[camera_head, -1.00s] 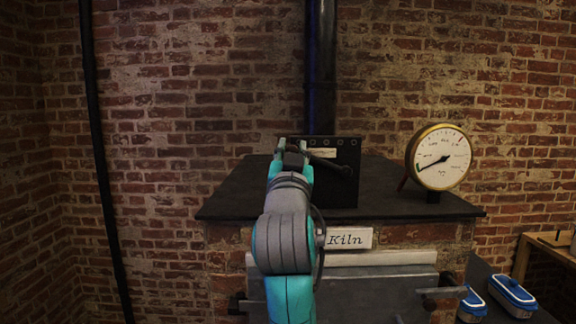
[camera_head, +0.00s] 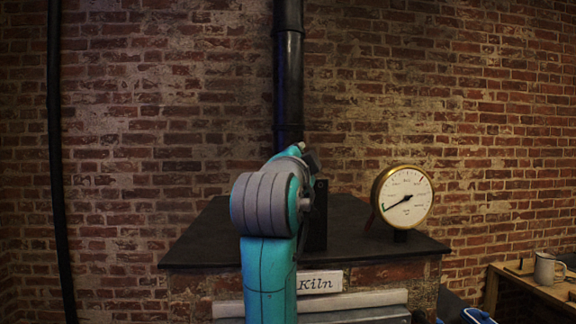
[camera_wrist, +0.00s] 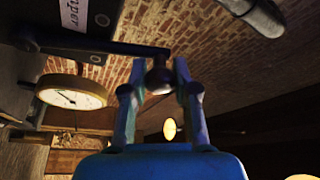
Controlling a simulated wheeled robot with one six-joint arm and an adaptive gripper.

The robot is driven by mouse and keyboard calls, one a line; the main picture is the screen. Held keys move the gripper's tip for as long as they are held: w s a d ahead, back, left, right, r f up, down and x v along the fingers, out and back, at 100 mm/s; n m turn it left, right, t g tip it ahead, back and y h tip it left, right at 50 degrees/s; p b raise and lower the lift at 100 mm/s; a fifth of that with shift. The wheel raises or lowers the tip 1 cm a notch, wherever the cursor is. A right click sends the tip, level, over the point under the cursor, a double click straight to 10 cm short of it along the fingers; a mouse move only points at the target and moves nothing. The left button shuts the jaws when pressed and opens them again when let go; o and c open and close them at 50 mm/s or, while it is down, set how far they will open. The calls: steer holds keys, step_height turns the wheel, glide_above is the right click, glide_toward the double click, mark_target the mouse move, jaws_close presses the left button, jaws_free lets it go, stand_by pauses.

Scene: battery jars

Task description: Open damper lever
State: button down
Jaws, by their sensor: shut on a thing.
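The dark damper panel (camera_head: 320,215) stands on the kiln top, mostly hidden behind my arm in the head view. In the wrist view the damper panel (camera_wrist: 68,20) is at the upper left, with part of its white label showing. The black damper lever (camera_wrist: 105,46) runs rightward from it to a dark round knob (camera_wrist: 160,79). My gripper (camera_wrist: 161,72) is shut on the knob, one finger on each side. In the head view the lever and my fingertips are hidden behind my wrist.
A brass gauge (camera_head: 403,197) stands right of the panel on the kiln top (camera_head: 205,245); it also shows in the wrist view (camera_wrist: 72,92). A black flue pipe (camera_head: 288,80) rises behind. A table (camera_head: 545,287) with a grey mug (camera_head: 547,268) is at the right.

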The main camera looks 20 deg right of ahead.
steer(key=shift+s+d+r+m+g, duration=0.15)
steer(key=shift+d+m+g, duration=0.1)
steer(key=shift+d+m, duration=0.35)
steer(key=shift+s+d+r+m+g, duration=0.15)
steer(key=shift+d+m+g, duration=0.1)
steer(key=shift+d+m, duration=0.3)
steer(key=shift+f, duration=0.15)
steer(key=c, duration=0.9)
jaws_free()
steer(key=shift+o, duration=0.2)
steer(key=v, duration=1.2)
